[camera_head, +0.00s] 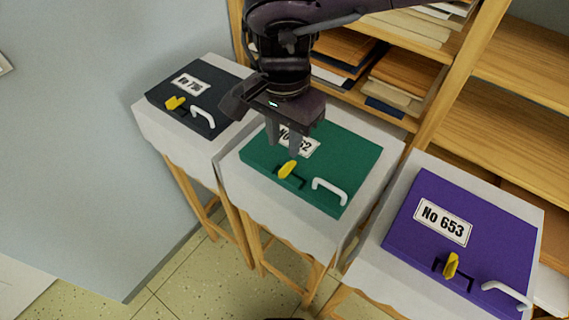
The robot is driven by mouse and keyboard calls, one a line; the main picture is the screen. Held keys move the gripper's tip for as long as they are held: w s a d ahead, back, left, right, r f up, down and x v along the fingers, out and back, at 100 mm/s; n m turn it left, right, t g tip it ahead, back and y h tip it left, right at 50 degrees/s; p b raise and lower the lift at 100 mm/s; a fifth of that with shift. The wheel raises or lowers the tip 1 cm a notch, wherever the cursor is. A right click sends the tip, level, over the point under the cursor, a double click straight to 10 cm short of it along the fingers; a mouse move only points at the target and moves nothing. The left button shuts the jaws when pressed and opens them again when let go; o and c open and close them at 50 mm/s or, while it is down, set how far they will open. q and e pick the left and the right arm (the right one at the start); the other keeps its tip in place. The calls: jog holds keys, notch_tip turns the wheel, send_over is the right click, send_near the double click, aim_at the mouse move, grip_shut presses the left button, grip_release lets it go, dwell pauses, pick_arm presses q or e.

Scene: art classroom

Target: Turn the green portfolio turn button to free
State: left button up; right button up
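The green portfolio (345,155) lies on a white-covered stand in the middle of the view. Its yellow turn button (288,169) sits near the front edge, beside a dark bracket, and points slantwise. A white handle (329,190) is to the right of the button. My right gripper (284,148) reaches down from the top over the portfolio's left part. Its two fingers are apart with nothing seen between them. They are just behind the yellow button and partly hide the number label (304,147). I cannot tell whether the fingertips touch anything. My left gripper is not in view.
A dark portfolio (222,88) with a yellow button lies on a stand at left. A purple portfolio (480,219) marked No 653 lies on a stand at right. Wooden shelves (515,100) with folders and paper stand behind. The floor (180,290) in front is clear.

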aim_at(284, 167)
notch_tip(284, 167, down, 7)
jog(key=shift+r+p, duration=0.1)
jog(key=shift+p, duration=0.3)
grip_shut()
